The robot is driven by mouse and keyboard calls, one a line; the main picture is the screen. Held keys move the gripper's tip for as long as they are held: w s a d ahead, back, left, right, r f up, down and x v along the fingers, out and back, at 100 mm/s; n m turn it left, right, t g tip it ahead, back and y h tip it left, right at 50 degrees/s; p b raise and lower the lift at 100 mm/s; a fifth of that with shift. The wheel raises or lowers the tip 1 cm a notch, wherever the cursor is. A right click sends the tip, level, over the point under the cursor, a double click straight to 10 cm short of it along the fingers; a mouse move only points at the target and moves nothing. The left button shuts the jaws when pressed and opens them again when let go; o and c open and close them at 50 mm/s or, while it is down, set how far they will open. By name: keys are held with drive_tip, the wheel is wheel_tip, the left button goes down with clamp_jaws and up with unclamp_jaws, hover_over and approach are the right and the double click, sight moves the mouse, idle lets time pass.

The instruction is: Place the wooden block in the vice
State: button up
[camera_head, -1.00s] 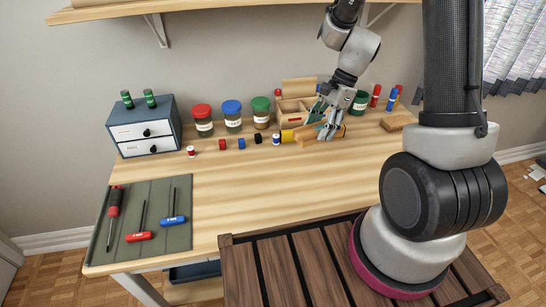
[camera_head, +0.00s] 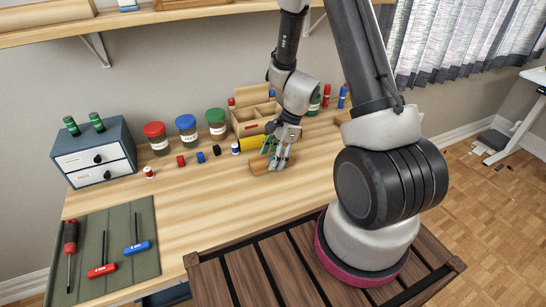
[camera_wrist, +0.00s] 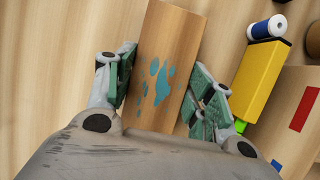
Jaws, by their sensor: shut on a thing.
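The wooden block (camera_wrist: 168,65) with teal paint spots lies between the green pads of my gripper (camera_wrist: 163,90) in the wrist view. My gripper is shut on it. In the head view, my gripper (camera_head: 281,158) points down over the back part of the desk, and the block (camera_head: 260,166) sticks out to its left. I cannot tell whether the block touches the desktop. I see no vice in these frames.
A yellow object (camera_head: 250,143) and a wooden compartment box (camera_head: 246,131) stand close behind the block. Lidded jars (camera_head: 187,131) and small coloured spools line the back. A drawer unit (camera_head: 92,155) and tool mat (camera_head: 117,252) are left. The desk's middle is clear.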

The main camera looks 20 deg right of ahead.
drive_tip(key=o, duration=1.1)
drive_tip(key=shift+f, duration=0.1)
